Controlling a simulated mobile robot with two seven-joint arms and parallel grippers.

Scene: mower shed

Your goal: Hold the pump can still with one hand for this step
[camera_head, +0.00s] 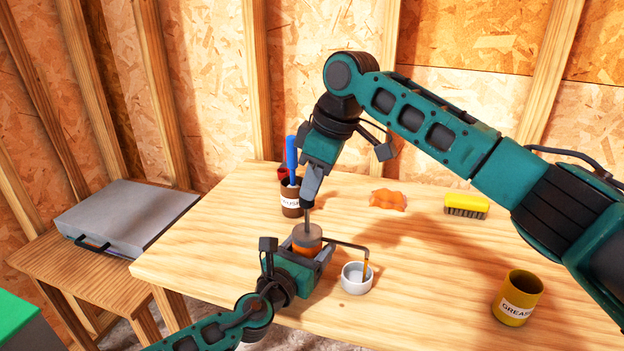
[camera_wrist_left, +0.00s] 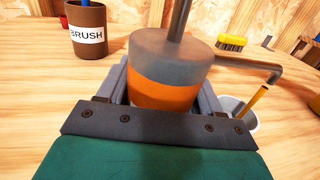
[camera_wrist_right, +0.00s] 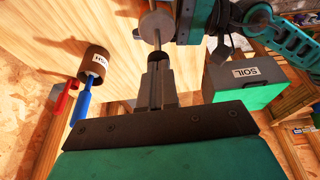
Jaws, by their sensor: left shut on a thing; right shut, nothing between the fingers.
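The pump can (camera_head: 307,236) stands upright on the workbench, with a grey top, an orange band and a thin rod rising from its top. It also shows in the left wrist view (camera_wrist_left: 165,75) and the right wrist view (camera_wrist_right: 155,24). My left gripper (camera_head: 308,256) is shut around the can's body, one finger on each side (camera_wrist_left: 165,92). My right gripper (camera_head: 309,204) is shut and empty, pointing down at the rod's top; whether it touches is unclear. The spout reaches right over a small white cup (camera_head: 352,287), with a thin amber streak between them.
An orange cloth (camera_head: 388,200), a yellow brush (camera_head: 466,204) and a yellow GREASE cup (camera_head: 515,290) lie to the right. A grey case (camera_head: 125,215) rests on the lower left bench.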

